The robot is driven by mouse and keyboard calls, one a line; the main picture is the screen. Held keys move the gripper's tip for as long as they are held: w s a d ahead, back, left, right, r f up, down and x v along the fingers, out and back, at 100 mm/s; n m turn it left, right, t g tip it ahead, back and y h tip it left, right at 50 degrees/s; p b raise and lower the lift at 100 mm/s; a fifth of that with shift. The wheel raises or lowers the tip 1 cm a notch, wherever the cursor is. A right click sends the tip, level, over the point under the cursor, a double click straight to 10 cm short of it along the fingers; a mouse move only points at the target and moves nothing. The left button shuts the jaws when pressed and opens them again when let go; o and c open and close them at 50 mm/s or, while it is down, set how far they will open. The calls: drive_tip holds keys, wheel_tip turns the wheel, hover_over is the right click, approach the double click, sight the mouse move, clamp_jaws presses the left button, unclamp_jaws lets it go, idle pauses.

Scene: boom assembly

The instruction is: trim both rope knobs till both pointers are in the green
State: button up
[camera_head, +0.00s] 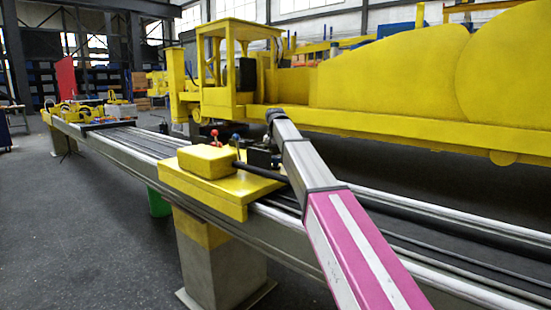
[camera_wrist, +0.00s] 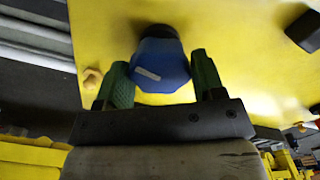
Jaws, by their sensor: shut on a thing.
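A blue faceted knob (camera_wrist: 158,62) with a small pale label sits between the green fingers of my gripper (camera_wrist: 162,76) in the wrist view. My gripper is shut on it, one finger on each side. Behind it is a yellow plate (camera_wrist: 235,35). In the head view a red-topped lever (camera_head: 214,133) and a blue-topped lever (camera_head: 236,138) stand close together by the yellow block (camera_head: 207,161) on a yellow carriage (camera_head: 235,193). My fingers cannot be made out in the head view. I cannot make out any pointer or green zone.
The carriage sits on a long grey rail bench (camera_head: 125,160). A large yellow machine (camera_head: 330,80) stands behind it. A dark block (camera_wrist: 305,30) and a yellow bolt head (camera_wrist: 92,79) flank the knob. The floor at left (camera_head: 90,240) is clear.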

sight(275, 157)
idle(0.4)
drive_tip(key=o, duration=0.9)
wheel_tip(275, 157, up, 10)
drive_tip(key=shift+f, duration=0.1)
drive_tip(key=shift+r, duration=0.55)
drive_tip(key=shift+s, duration=0.15)
